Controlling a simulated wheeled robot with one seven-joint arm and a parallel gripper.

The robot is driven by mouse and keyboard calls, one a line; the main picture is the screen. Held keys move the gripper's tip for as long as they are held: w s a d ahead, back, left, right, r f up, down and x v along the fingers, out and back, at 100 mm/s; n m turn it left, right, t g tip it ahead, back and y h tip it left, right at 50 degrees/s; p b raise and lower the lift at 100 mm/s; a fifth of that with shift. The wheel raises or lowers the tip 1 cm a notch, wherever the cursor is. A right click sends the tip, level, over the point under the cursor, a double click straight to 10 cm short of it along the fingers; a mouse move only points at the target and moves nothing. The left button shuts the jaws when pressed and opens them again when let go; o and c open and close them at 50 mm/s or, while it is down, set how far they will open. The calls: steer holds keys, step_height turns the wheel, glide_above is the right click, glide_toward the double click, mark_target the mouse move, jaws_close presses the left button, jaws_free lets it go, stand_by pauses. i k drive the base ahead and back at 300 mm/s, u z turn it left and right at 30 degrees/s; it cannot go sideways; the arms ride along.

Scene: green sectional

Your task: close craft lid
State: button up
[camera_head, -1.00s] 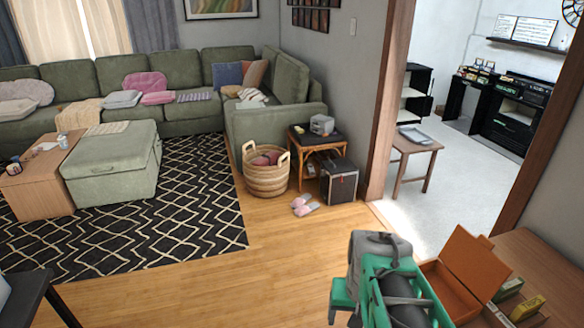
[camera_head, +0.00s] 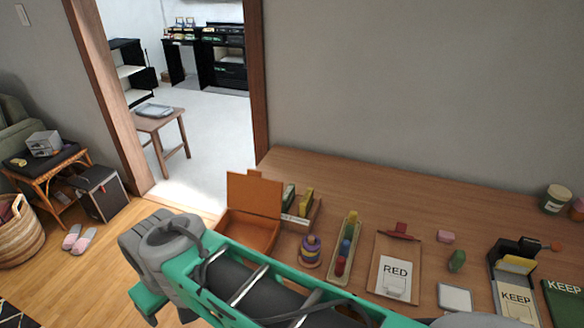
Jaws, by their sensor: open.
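The orange-brown craft box (camera_head: 247,232) stands at the left end of the wooden table. Its lid (camera_head: 255,194) stands up, open, at the back of the box, and the inside shows from above. My green and grey arm crosses the lower part of the view, in front of the box and the table's near side. My gripper is not in view.
Right of the box are a divided tray (camera_head: 301,212), a ring stacker (camera_head: 311,252), a narrow tray of coloured pieces (camera_head: 345,247), a RED clipboard (camera_head: 394,275) and KEEP cards. The table (camera_head: 430,205) is bare along the wall. A doorway is behind left.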

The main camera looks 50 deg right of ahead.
mark_target(249, 192)
steer(key=z, duration=0.9)
steer(key=k, duration=0.55)
steer(key=u, duration=1.05)
steer(key=i, duration=3.2)
steer(key=z, duration=1.05)
steer(key=i, duration=0.75)
steer(key=z, duration=1.5)
steer(key=i, duration=0.55)
steer(key=z, duration=0.35)
